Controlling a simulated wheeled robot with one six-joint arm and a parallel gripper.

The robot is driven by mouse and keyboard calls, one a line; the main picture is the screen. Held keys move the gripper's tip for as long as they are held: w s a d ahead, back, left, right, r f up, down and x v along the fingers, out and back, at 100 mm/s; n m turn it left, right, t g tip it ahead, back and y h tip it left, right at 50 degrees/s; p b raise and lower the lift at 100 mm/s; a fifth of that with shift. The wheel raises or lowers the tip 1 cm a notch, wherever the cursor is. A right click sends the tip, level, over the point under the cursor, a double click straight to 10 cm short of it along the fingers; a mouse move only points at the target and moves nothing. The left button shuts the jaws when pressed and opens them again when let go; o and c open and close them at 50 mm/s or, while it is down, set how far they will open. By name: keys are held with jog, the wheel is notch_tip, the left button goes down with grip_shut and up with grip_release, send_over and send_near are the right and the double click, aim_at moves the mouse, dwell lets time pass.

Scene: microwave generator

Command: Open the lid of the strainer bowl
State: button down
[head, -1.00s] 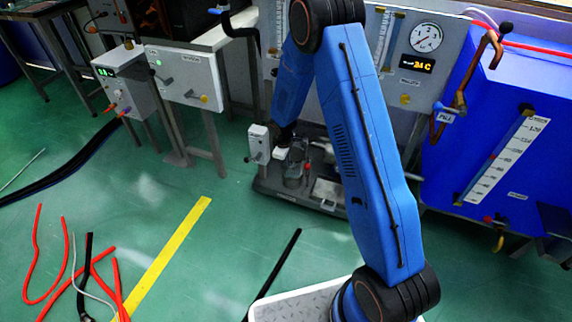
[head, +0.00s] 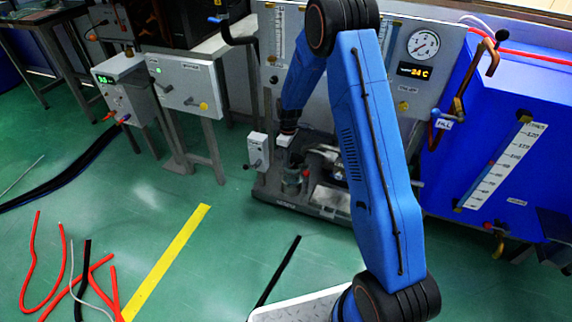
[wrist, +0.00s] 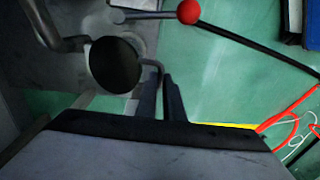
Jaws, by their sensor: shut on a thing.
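The strainer bowl (head: 292,179) is a small clear vessel low on the grey equipment base in the head view. My gripper (head: 286,140) is just above it, partly hidden by my arm. In the wrist view my gripper (wrist: 160,88) has its two narrow dark fingers close together, shut on a thin bent grey handle (wrist: 153,65). The handle reaches to the right side of a dark round shape (wrist: 114,66) with a grey rim. I cannot tell whether this is the lid's face or the bowl's open mouth.
A red-knobbed lever (wrist: 188,12) is beyond the fingers in the wrist view. A grey switch box (head: 258,152) stands left of the bowl, and a blue tank (head: 470,150) to the right.

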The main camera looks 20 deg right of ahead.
jog(key=w+d+r, duration=0.1)
jog(key=w+r, duration=0.1)
jog(key=w+d+r, duration=0.2)
jog(key=shift+w+d+r, duration=0.2)
jog(key=shift+w+r, duration=0.05)
jog(key=shift+r, duration=0.1)
jog(key=shift+w+d+r, duration=0.45)
jog(key=shift+w+d, duration=0.25)
jog(key=shift+w, duration=0.1)
jog(key=c, duration=1.9)
grip_release()
jog(key=shift+f, duration=0.15)
jog(key=shift+a, duration=0.1)
